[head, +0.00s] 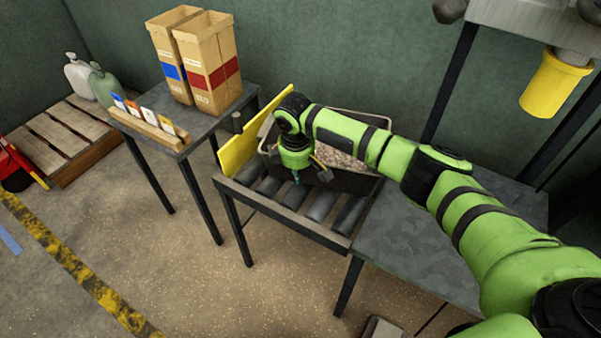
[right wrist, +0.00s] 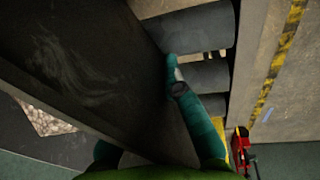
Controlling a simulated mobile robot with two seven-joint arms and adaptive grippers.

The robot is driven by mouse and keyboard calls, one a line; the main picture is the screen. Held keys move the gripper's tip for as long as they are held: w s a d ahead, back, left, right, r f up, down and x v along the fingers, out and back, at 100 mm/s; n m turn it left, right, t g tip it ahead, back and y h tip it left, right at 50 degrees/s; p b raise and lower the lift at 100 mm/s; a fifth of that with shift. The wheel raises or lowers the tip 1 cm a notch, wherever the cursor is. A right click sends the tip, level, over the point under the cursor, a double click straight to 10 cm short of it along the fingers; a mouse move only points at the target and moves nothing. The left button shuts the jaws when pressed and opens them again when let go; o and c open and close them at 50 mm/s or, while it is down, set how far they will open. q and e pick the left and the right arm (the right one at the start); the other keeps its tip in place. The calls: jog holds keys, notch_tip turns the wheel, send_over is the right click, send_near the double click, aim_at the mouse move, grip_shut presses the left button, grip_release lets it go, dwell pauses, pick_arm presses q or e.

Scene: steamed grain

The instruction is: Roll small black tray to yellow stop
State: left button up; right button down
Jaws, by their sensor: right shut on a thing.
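The small black tray (head: 352,182) stands on the roller table and holds pale grain (head: 340,158). The yellow stop (head: 238,152) is an upright plate along the left end of the rollers. The tray's left end is close to the stop; my arm hides part of that area, so I cannot tell if they touch. My right gripper (head: 306,176) is at the tray's near wall, shut on it. In the right wrist view the dark tray wall (right wrist: 110,70) runs between the fingers, with one teal finger (right wrist: 195,110) on its outer side. My left gripper is out of view.
Bare rollers (head: 320,204) lie in front of the tray, and a flat grey tabletop (head: 420,240) adjoins on the right. A side table on the left holds two tall paper bags (head: 205,60) and a card rack (head: 150,125). A yellow cup-shaped part (head: 553,85) hangs at upper right.

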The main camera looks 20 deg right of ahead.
jog(key=shift+w+a+f+b, duration=0.1)
jog(key=shift+w+a+b, duration=0.15)
jog(key=shift+a, duration=0.5)
jog(key=shift+w+a+b, duration=0.2)
jog(key=shift+a, duration=0.55)
jog(key=shift+w+a+f+b, duration=0.1)
jog(key=shift+w+a+b, duration=0.15)
jog(key=shift+a, duration=0.5)
jog(key=shift+r, duration=0.1)
jog(key=c, duration=1.3)
grip_release()
jog(key=shift+w, duration=0.1)
jog(key=shift+d+r, duration=0.1)
jog(key=shift+r, duration=0.05)
jog(key=shift+r, duration=0.35)
send_near(280, 170)
jog(key=shift+s+r, duration=0.35)
jog(key=shift+r, duration=0.4)
